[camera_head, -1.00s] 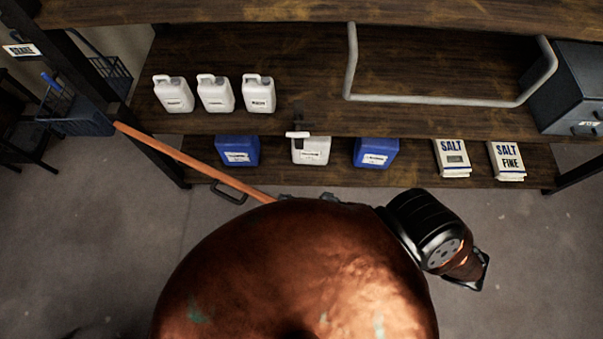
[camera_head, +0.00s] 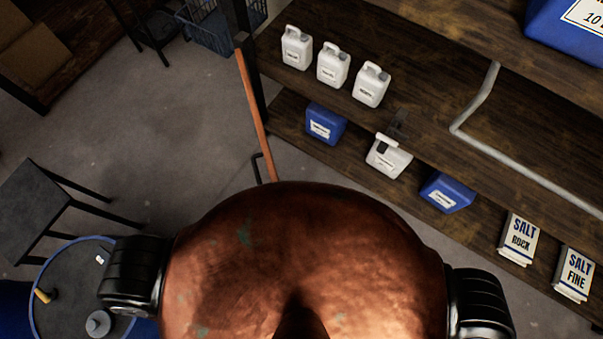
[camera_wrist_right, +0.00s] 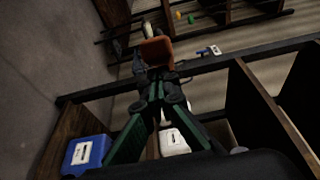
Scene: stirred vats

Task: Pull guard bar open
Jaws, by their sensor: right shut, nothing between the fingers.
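A grey bent tubular bar (camera_head: 530,173) lies across the upper shelf at the right of the head view, its right part cut off by the picture edge. It is the only thing here that looks like a guard bar, but I cannot tell for certain that it is. My right gripper (camera_wrist_right: 157,80) shows in the wrist view with green fingers, shut and empty. The grey bar does not show clearly there. Neither gripper shows in the head view.
White jugs (camera_head: 333,65) stand on the wooden shelf, with blue cans (camera_head: 326,124) and salt packs (camera_head: 519,239) lower down. An orange-brown pole (camera_head: 254,115) leans at the shelf's left end.

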